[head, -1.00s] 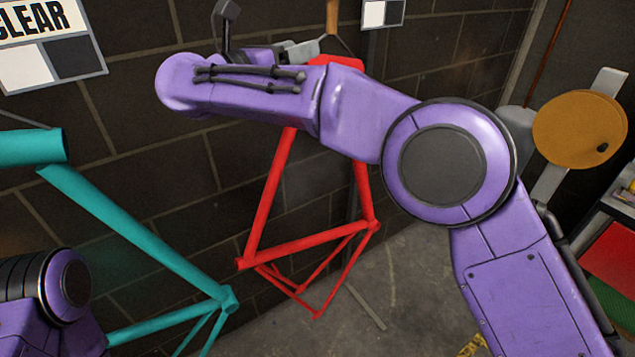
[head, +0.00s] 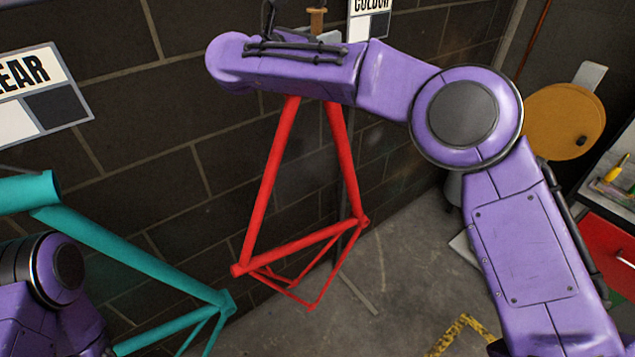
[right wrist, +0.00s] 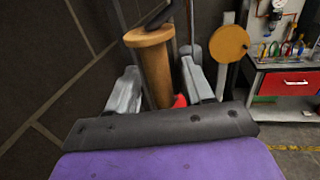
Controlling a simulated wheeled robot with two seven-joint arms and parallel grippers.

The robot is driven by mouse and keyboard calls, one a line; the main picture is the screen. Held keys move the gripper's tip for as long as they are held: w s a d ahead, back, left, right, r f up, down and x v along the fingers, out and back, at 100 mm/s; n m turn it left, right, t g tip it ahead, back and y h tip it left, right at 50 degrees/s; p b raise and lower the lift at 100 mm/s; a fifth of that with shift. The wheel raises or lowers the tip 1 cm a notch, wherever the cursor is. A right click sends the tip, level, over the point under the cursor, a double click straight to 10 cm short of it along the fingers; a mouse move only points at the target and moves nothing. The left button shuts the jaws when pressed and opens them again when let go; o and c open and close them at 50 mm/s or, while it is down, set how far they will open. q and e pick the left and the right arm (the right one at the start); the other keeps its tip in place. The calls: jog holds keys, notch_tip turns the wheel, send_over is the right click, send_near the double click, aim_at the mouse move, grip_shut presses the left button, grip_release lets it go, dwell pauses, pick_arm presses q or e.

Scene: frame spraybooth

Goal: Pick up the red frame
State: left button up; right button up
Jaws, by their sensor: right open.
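The red frame (head: 265,195) hangs upright in front of the block wall in the head view, and my right forearm hides its top. In the right wrist view only a small red piece (right wrist: 180,101) shows, low between the fingers. My right gripper (right wrist: 160,68) is open, with one grey finger on each side of a wooden cylinder (right wrist: 152,62); I cannot tell whether they touch it. In the head view the gripper is mostly hidden behind my forearm, beside a wooden piece (head: 316,20). My left arm shows at the lower left; its gripper is out of view.
A teal frame (head: 130,245) hangs at the left, close to my left arm. A sign ending in "EAR" (head: 45,90) is on the wall. An orange disc (head: 563,122) and a bench with a red drawer (head: 605,250) stand at the right.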

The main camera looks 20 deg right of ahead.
jog(key=shift+s, duration=0.15)
jog(key=shift+s+r, duration=0.1)
jog(key=shift+c, duration=1.2)
jog(key=shift+a, duration=0.15)
grip_shut()
jog(key=shift+r, duration=0.15)
